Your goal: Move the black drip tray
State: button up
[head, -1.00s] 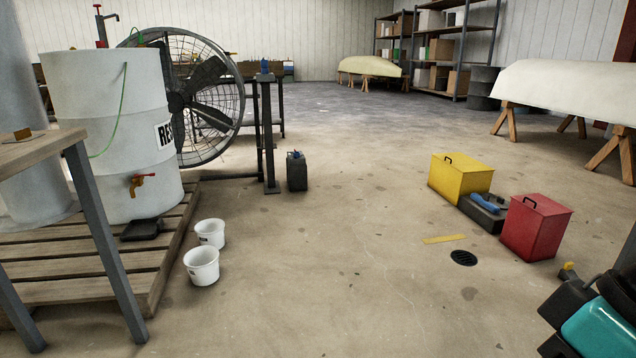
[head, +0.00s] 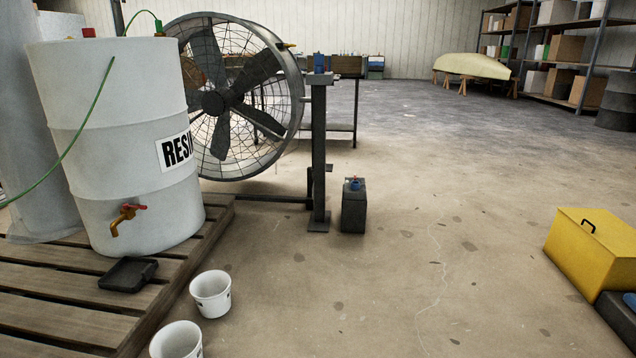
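The black drip tray (head: 128,274) lies on the wooden pallet (head: 66,290), near the pallet's right edge. It sits in front of the white resin drum (head: 122,150), below and a little in front of the drum's brass tap (head: 127,219) with its red handle. The tray is small, dark and roughly square. Whether anything is in it is too small to tell. My gripper is not in view.
Two white buckets, a farther one (head: 211,294) and a nearer one (head: 177,341), stand on the floor beside the pallet. A large fan (head: 233,100), a post (head: 319,150) and a dark canister (head: 354,207) stand behind. A yellow box (head: 595,250) is at right. The middle floor is clear.

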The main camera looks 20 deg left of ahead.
aim_at(129, 274)
jog(key=u, duration=0.2)
jog(key=i, duration=1.9)
jog(key=u, duration=1)
jog(key=i, duration=0.95)
jog(key=u, duration=1.8)
jog(key=i, duration=0.9)
jog(key=u, duration=0.65)
